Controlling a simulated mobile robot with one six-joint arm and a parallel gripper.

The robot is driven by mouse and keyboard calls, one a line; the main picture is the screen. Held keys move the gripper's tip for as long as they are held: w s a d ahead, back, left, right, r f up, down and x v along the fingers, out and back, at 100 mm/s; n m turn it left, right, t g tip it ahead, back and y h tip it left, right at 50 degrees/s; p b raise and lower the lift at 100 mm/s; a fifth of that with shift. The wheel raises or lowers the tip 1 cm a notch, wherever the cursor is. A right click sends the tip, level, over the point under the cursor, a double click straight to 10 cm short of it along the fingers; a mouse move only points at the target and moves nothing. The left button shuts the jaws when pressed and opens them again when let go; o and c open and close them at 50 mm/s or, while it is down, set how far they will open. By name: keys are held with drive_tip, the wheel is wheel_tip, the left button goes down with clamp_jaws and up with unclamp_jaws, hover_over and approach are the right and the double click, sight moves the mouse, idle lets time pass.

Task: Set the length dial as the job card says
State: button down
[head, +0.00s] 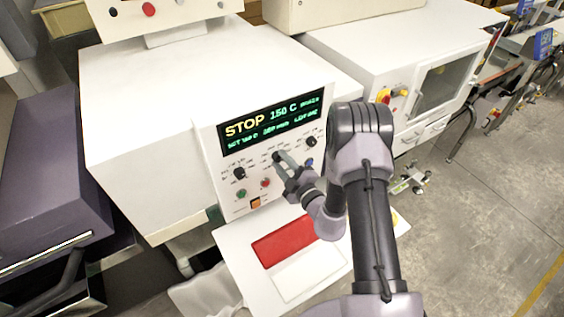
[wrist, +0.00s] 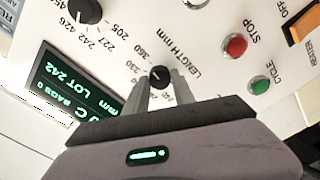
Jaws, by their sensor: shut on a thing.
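The length dial (wrist: 158,77) is a small black knob on the white control panel, with "LENGTH mm" printed beside it in the wrist view. The fingers of my gripper (wrist: 160,92) are shut on it, one on each side. A light pointer mark shows on the knob, but I cannot tell its exact reading. Numbers around it are partly hidden by the fingers. In the head view my gripper (head: 281,162) reaches the middle of the panel under the display (head: 272,118), which reads "STOP 150 C". No readable job card shows.
Another black dial (wrist: 83,10) is nearby. A red stop button (wrist: 235,45), green cycle button (wrist: 260,85) and orange heater switch (wrist: 305,30) share the panel. Below it a white shelf (head: 232,240) bears a red panel (head: 285,240) and a white one (head: 310,272).

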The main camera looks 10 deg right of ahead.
drive_tip(key=c, duration=1.1)
unclamp_jaws()
drive_tip(key=shift+o, duration=0.2)
drive_tip(key=b+v, duration=0.4)
drive_tip(key=v, duration=1.3)
drive_tip(key=shift+s, duration=0.2)
